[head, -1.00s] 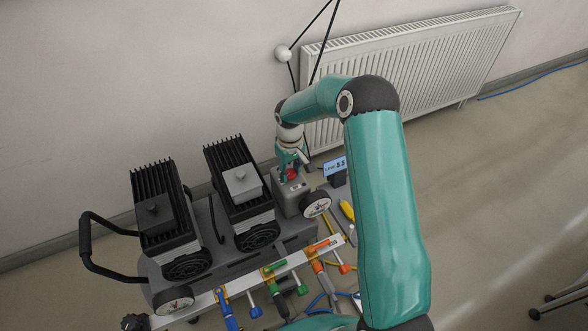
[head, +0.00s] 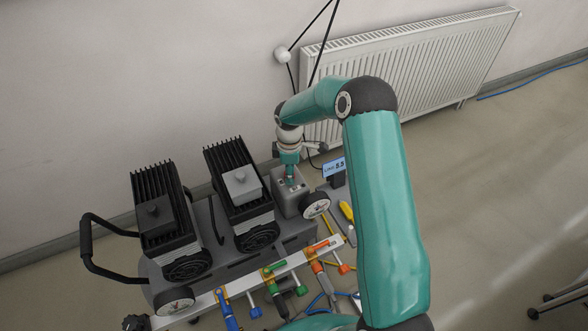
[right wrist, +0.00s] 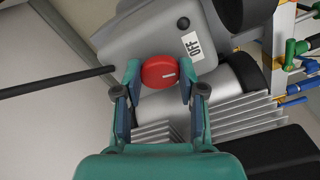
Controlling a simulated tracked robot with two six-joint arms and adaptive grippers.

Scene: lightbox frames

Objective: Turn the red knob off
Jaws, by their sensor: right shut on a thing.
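A white label reading OFF (right wrist: 193,46) is on the box, up and right of the knob. My right gripper (right wrist: 159,78) is shut on the knob, with one finger on each side. In the head view my right gripper (head: 290,177) points down onto the top of the grey box (head: 287,203) and mostly hides the knob. My left gripper is not in view.
Two black finned motors (head: 163,215) stand left of the box. A gauge (head: 315,205) and a small display reading 5.5 (head: 334,167) are to its right. A rail with coloured valve handles (head: 275,268) runs in front. A radiator (head: 420,70) is behind.

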